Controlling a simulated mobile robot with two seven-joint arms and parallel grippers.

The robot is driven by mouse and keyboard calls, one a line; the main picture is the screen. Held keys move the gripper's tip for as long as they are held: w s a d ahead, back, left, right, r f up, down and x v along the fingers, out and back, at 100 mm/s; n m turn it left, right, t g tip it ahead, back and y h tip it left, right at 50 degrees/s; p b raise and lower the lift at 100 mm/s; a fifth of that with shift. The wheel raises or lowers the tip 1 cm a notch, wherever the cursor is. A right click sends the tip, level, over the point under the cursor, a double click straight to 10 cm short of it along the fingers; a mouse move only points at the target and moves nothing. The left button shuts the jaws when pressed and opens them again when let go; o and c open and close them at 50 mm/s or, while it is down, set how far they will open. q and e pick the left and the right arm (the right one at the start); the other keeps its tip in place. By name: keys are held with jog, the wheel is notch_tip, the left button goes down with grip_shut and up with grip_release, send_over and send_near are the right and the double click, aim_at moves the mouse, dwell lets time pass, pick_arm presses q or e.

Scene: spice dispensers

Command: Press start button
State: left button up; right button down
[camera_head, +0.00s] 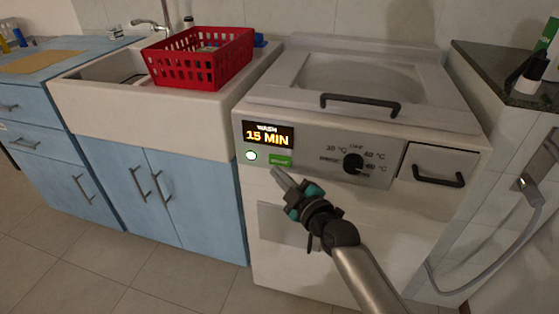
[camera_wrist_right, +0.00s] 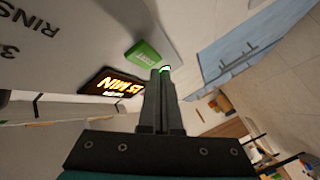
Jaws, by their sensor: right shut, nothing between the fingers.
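The washing machine (camera_head: 300,205) has a grey control panel with a green button (camera_head: 279,160) below a lit display (camera_head: 268,136) that reads "WASH 15 MIN". My right gripper (camera_head: 276,172) is shut and empty, its fingertips just below the green button. In the wrist view the green button (camera_wrist_right: 143,52) lies just left of the right fingertips (camera_wrist_right: 160,72). The display (camera_wrist_right: 108,84) is farther left there, and a small round lit spot (camera_wrist_right: 166,69) shows at the tips. I cannot tell whether the tips touch the panel. My left gripper is not in view.
A white round light (camera_head: 251,155) is left of the button. A dial (camera_head: 353,163) and a drawer handle (camera_head: 438,180) are to its right. A red basket (camera_head: 202,60) sits on the sink, above blue cabinets (camera_head: 180,205). A dark-topped counter stands at right.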

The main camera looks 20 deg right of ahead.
jog(key=s+a+p, duration=0.1)
jog(key=s, duration=0.1)
jog(key=s+a+p, duration=0.1)
jog(key=s, duration=0.1)
jog(key=shift+a+p, duration=0.3)
dwell(0.6)
